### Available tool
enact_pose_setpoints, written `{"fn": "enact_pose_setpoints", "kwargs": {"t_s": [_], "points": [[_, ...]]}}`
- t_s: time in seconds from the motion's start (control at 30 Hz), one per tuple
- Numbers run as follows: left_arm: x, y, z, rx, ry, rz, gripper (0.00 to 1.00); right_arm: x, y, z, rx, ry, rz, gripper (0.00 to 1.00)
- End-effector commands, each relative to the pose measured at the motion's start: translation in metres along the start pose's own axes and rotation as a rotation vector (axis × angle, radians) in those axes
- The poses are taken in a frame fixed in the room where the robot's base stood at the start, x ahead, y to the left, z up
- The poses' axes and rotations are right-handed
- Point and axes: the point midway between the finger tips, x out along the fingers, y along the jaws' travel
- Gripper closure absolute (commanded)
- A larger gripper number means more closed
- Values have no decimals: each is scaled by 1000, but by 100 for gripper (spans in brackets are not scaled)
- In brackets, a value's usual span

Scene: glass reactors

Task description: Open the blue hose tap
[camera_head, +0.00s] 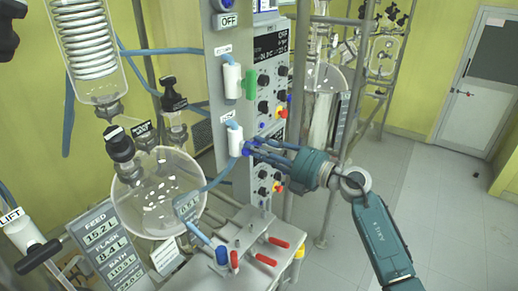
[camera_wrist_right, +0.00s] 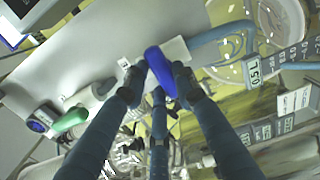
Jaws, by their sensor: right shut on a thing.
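The blue hose tap has a blue handle (camera_wrist_right: 160,72) on a white valve body (camera_head: 235,139), which is mounted on the grey upright panel in the head view. A blue hose joins the body above and below. My right gripper (camera_head: 251,149) reaches in from the right and is shut on the blue handle. In the head view the fingers hide much of the handle. My left gripper cannot be made out.
A second white valve (camera_head: 232,80) with a green handle (camera_head: 250,83) sits above on the same panel. A round glass flask (camera_head: 160,195) hangs to the left. Red-handled clamps (camera_head: 266,259) lie below.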

Motion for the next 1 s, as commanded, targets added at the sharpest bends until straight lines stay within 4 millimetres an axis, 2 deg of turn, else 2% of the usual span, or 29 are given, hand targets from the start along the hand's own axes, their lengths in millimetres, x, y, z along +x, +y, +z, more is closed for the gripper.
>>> {"fn": "enact_pose_setpoints", "kwargs": {"t_s": [0.37,1.0], "points": [[17,0,1,0,1,0,60,-1,-4,0,-179,-1,-2,100],[72,2,6,0,1,0,60,0,-8,-4,-780,1,-3,100]]}}
